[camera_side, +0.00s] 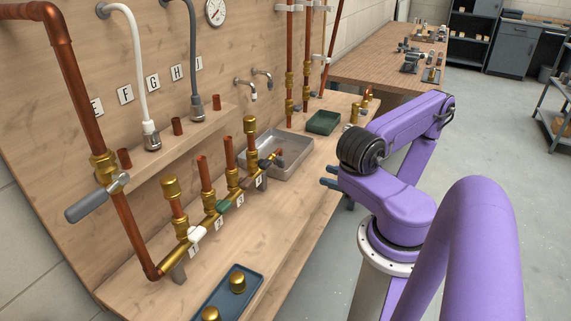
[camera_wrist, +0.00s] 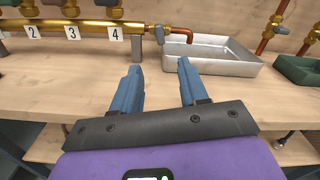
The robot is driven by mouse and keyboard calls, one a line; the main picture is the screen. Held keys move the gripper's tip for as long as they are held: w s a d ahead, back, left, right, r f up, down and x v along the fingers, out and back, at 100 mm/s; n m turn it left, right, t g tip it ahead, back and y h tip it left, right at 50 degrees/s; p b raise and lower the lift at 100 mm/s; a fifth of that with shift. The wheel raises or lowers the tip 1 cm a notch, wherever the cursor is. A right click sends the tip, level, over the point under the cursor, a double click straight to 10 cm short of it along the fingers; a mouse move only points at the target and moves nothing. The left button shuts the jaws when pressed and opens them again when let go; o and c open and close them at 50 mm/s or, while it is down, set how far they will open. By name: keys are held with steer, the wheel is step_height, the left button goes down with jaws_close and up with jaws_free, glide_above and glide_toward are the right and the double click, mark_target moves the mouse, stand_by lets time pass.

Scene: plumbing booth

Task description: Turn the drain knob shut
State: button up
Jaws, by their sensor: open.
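The drain valve sits at the right end of the brass manifold (camera_wrist: 70,28), past the label 4. Its small grey drain knob (camera_wrist: 160,36) shows in the wrist view, with a short copper spout (camera_wrist: 186,36) bending down over the metal tray (camera_wrist: 215,68). In the side view the drain end is small beside the tray (camera_side: 292,181), and I cannot read the knob's angle. My gripper (camera_wrist: 158,68) is open and empty, with its blue fingers apart. It points at the drain end but stays short of it, not touching. In the side view my gripper (camera_side: 325,176) is right of the tray.
A green tray (camera_side: 323,122) stands behind the metal tray. A blue tray (camera_side: 228,297) with brass caps lies at the front.

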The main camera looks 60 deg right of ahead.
mark_target(284, 163)
steer(key=w, duration=1.5)
steer(key=shift+w, duration=0.35)
